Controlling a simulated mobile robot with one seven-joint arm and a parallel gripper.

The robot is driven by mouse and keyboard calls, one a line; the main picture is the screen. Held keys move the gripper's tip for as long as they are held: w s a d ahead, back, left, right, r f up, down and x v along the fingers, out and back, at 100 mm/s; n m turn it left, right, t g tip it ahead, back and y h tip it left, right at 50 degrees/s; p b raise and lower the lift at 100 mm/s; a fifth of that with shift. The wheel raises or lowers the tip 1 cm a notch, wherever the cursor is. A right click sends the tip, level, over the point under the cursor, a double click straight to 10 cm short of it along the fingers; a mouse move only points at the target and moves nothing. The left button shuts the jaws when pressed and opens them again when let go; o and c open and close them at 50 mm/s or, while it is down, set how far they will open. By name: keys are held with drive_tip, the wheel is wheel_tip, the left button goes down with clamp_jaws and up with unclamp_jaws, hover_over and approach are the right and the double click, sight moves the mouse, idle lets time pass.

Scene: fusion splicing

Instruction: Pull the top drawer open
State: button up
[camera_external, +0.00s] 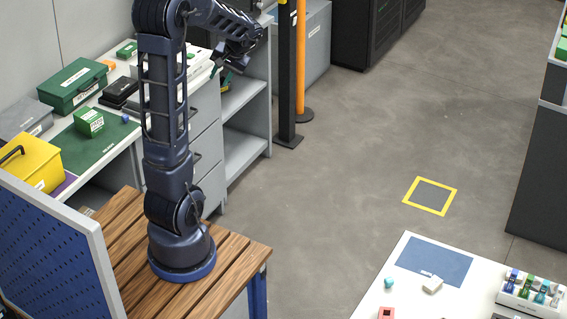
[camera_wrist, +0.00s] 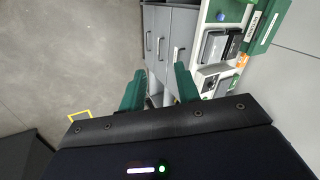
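The grey drawer unit (camera_external: 207,148) stands under the white workbench, with its drawer fronts stacked and looking shut. In the wrist view the unit lies on its side, and the top drawer (camera_wrist: 184,28) is the one nearest the benchtop, with a bar handle (camera_wrist: 177,54). My gripper (camera_external: 222,74) hangs near the upper right end of the unit. In the wrist view its two green fingers (camera_wrist: 159,88) are spread apart with nothing between them. They appear in front of the unit, and no contact with the handle shows. My arm hides part of the unit in the external view.
Open grey shelves (camera_external: 243,100) adjoin the drawers. The benchtop carries a green toolbox (camera_external: 75,85), a yellow case (camera_external: 32,163) and black boxes (camera_external: 120,91). A black post (camera_external: 287,70) and orange post (camera_external: 300,55) stand beyond. The floor (camera_external: 320,180) in front is clear.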

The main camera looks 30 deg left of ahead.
drive_tip(key=w+a+f+g+y, duration=0.1)
drive_tip(key=w+a+f+y, duration=0.2)
drive_tip(key=w+a+f, duration=0.5)
drive_tip(key=w+a+f+g+y, duration=0.1)
drive_tip(key=w+a+f+y, duration=0.2)
drive_tip(key=w+a+f, duration=0.45)
drive_tip(key=w+a+f+m+t+y, duration=0.1)
drive_tip(key=w+a+f, duration=0.15)
drive_tip(key=f, duration=0.55)
drive_tip(key=w+a+f+m+y, duration=0.1)
drive_tip(key=w+f+y, duration=0.15)
drive_tip(key=f, duration=0.45)
drive_tip(key=w+a+f+m+t+y, duration=0.1)
drive_tip(key=w+a+f, duration=0.15)
drive_tip(key=f, duration=0.55)
drive_tip(key=a+f, duration=0.2)
drive_tip(key=a, duration=0.8)
drive_tip(key=shift+w+a+f, duration=0.2)
drive_tip(key=shift+h, duration=0.25)
clamp_jaws()
